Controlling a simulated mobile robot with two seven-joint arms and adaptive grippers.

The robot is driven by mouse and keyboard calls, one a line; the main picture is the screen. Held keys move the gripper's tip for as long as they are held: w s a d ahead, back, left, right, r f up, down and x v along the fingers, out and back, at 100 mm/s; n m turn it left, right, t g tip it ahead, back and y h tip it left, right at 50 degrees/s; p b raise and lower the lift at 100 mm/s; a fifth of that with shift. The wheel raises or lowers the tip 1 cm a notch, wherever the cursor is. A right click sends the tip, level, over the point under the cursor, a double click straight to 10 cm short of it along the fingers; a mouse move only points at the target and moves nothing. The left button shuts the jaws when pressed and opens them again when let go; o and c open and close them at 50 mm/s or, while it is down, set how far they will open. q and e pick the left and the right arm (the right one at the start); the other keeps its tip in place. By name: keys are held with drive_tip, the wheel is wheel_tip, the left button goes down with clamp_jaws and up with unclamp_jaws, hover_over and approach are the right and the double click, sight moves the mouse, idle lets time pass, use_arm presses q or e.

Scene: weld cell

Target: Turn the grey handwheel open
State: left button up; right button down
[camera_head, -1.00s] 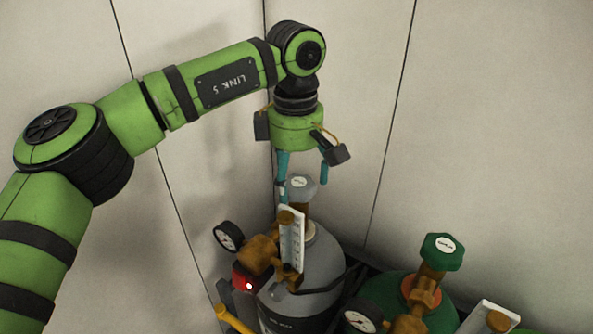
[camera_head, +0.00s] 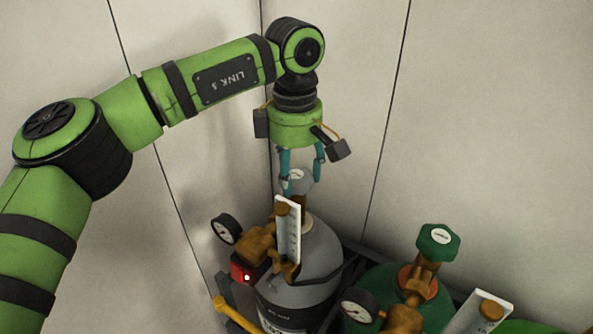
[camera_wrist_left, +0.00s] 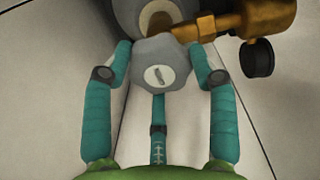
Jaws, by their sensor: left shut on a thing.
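The grey handwheel (camera_head: 297,180) sits on top of the grey gas cylinder (camera_head: 318,262). My left gripper (camera_head: 301,187) comes down on it from above, with teal fingers on both sides. In the left wrist view the grey handwheel (camera_wrist_left: 160,66) with its pale round label lies between the fingertips of the left gripper (camera_wrist_left: 160,56). The gripper is shut on the handwheel. My right gripper is in neither view.
A brass regulator (camera_head: 258,243) with a round gauge (camera_head: 226,229) and a white flow tube (camera_head: 288,229) stands in front of the grey valve. A green handwheel (camera_head: 438,242) on a green cylinder is to the right. Pale walls stand close behind.

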use_arm(q)
drive_tip(key=shift+a+f, duration=0.1)
drive_tip(key=shift+f, duration=0.05)
drive_tip(key=shift+f+n+b, duration=0.1)
drive_tip(key=shift+n+b, duration=0.6)
drive_tip(key=shift+n, duration=0.2)
drive_tip(key=n+b, duration=0.1)
drive_tip(key=n, duration=0.1)
drive_tip(key=shift+n, duration=0.3)
drive_tip(key=n+b, duration=0.3)
drive_tip(key=n, duration=0.3)
drive_tip(key=shift+s, duration=0.1)
drive_tip(key=n+b, duration=0.1)
drive_tip(key=n, duration=0.5)
drive_tip(key=shift+f+n+b, duration=0.15)
drive_tip(key=shift+n+b, duration=0.25)
drive_tip(key=n+b, duration=0.1)
drive_tip(key=n, duration=0.5)
drive_tip(key=shift+d, duration=0.2)
drive_tip(key=shift+s, duration=0.1)
